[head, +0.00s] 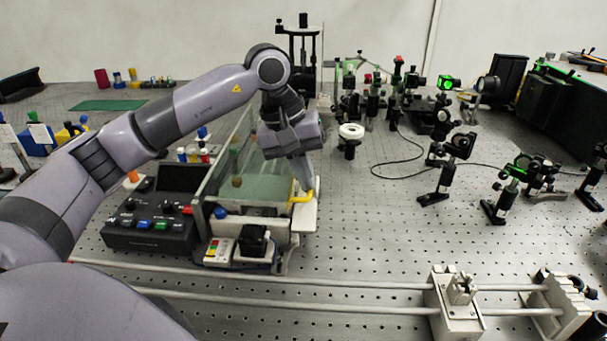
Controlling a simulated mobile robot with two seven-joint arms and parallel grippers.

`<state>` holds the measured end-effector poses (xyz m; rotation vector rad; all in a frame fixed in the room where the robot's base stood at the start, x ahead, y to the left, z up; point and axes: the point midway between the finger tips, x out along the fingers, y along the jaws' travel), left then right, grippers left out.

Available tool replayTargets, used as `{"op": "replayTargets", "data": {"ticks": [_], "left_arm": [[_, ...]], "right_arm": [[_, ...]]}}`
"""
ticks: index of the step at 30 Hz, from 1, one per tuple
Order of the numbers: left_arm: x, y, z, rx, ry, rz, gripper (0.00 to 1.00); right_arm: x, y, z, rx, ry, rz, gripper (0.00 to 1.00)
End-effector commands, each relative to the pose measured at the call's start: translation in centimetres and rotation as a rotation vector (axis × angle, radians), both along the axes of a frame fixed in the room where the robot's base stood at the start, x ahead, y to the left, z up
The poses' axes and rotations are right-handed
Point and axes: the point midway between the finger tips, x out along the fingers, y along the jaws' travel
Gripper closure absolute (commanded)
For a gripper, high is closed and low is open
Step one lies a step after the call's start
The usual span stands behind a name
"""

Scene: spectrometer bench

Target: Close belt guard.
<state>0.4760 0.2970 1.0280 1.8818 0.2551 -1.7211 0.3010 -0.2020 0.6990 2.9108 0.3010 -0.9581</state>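The belt guard appears to be the clear greenish panelled cover (223,160) on the unit left of centre. A yellow handle (298,198) shows at its right side, by a white plate (304,217). My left gripper (305,184) points down at the yellow handle, and its fingertips overlap the handle in the picture. The fingers and wrist hide part of the handle, so I cannot tell whether they grip it or only touch it. Part of the cover is behind my arm and gripper. My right gripper is not in view.
A dark control box (150,221) with coloured buttons stands just left of the unit. A rail with a metal carriage (455,300) runs along the front. Optic mounts (447,165) and a black cable (395,171) lie to the right. The perforated bench right of the unit is mostly clear.

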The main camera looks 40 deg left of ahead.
Motion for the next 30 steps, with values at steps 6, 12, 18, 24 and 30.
{"op": "replayTargets", "data": {"ticks": [6,12,18,24,30], "left_arm": [[-0.1,-0.1,-0.5,0.003,0.011,-0.002,1.0],[-0.2,0.0,0.1,0.002,0.009,-0.002,1.0],[-0.6,0.8,3.4,0.002,0.001,0.001,1.0],[-1.1,1.5,6.1,0.001,0.0,0.001,1.0],[-1.2,1.7,6.9,0.001,0.001,0.0,1.0]], "right_arm": [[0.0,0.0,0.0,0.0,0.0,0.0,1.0],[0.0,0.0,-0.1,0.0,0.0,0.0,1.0],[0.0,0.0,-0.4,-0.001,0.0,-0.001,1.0],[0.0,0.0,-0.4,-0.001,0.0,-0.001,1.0],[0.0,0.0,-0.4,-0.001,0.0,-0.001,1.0]]}}
